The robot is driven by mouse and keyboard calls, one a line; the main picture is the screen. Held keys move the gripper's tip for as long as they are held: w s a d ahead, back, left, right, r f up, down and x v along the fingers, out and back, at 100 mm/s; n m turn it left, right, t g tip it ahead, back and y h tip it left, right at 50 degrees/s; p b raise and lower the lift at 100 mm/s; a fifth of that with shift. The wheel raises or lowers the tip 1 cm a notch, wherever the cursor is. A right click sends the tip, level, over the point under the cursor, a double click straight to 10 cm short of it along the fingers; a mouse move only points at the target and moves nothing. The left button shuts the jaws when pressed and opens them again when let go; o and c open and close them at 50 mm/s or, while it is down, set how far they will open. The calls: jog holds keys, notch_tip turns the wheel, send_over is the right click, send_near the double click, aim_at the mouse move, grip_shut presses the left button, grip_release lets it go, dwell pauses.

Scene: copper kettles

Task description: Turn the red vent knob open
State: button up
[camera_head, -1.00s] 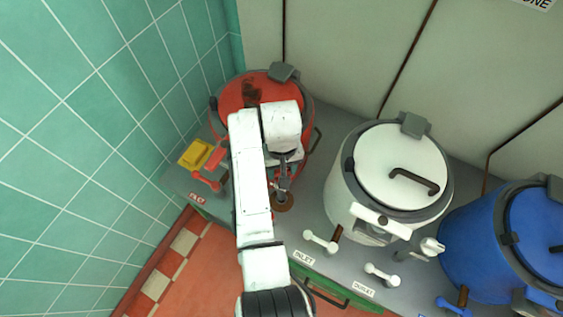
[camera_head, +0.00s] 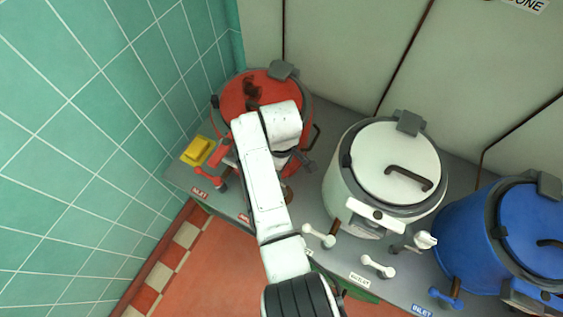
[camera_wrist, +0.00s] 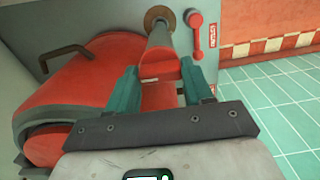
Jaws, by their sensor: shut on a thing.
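The red vent knob (camera_wrist: 158,70) sits between the two teal fingers of my gripper (camera_wrist: 159,78) in the wrist view, with a small pale label on it. My gripper is shut on it. A grey pipe rises beyond the knob to a brown ring. The red kettle (camera_wrist: 75,95) fills the left of the wrist view. In the head view the red kettle (camera_head: 235,92) stands at the back left, partly behind my arm. My arm hides the knob and most of my gripper there.
A red valve handle (camera_wrist: 195,35) stands beside the pipe in the wrist view. A white kettle (camera_head: 398,165) and a blue kettle (camera_head: 475,240) stand to the right. The tiled wall (camera_head: 90,120) is at left.

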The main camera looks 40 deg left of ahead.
jog(key=shift+a+r+n, duration=0.1)
jog(key=shift+r+n, duration=0.05)
jog(key=shift+n, duration=0.15)
dwell(0.4)
jog(key=o, duration=1)
jog(key=shift+o, duration=0.2)
notch_tip(320, 180, up, 11)
jog(key=shift+f+b, duration=0.2)
jog(key=shift+b, duration=0.1)
